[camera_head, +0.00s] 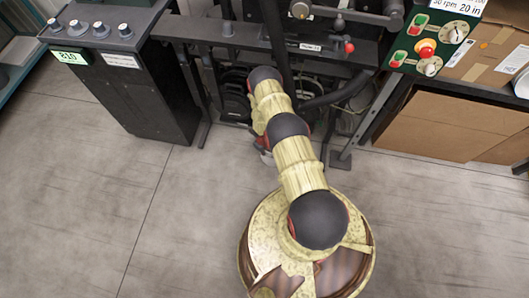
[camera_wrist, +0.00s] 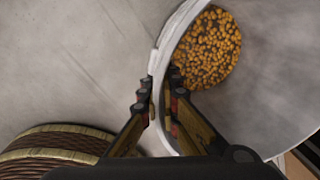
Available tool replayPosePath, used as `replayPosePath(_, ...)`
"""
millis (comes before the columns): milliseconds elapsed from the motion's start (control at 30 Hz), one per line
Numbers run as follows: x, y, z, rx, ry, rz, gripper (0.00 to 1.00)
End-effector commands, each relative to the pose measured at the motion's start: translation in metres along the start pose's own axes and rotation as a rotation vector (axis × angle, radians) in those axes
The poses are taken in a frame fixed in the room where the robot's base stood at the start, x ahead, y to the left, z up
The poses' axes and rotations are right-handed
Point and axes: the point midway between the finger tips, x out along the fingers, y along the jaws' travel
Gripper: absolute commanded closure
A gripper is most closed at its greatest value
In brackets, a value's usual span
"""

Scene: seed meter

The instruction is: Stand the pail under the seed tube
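A pale grey-white pail (camera_wrist: 270,75) fills the right of the wrist view, seen from above, with orange-yellow seeds (camera_wrist: 207,48) at its bottom. My gripper (camera_wrist: 160,90) straddles the pail's near-left rim, one finger outside and one inside. The fingers appear closed against the thin wall. In the head view my arm hides most of the pail and my gripper; only a small pale bit shows beside the arm. A dark upright tube (camera_head: 277,40) comes down at the machine's middle. I cannot tell for sure that it is the seed tube.
The dark machine frame (camera_head: 230,32) spans the back. A black cabinet with knobs (camera_head: 140,95) stands left. A green control panel (camera_head: 432,38) and cardboard boxes (camera_head: 450,125) are at right. A frame foot (camera_head: 340,160) stands near my arm. The grey floor (camera_head: 90,200) is clear at front left.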

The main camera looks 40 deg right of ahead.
Motion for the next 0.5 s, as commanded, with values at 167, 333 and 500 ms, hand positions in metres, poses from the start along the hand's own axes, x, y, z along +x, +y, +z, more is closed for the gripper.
replayPosePath(167, -0.0014, -0.0008, 0.0007, 0.000, 0.000, -0.001, 1.00)
replayPosePath(333, 0.0023, 0.0010, -0.0010, 0.000, 0.001, 0.001, 0.94)
replayPosePath(500, 0.0022, 0.0010, -0.0012, 0.000, 0.002, 0.001, 0.85)
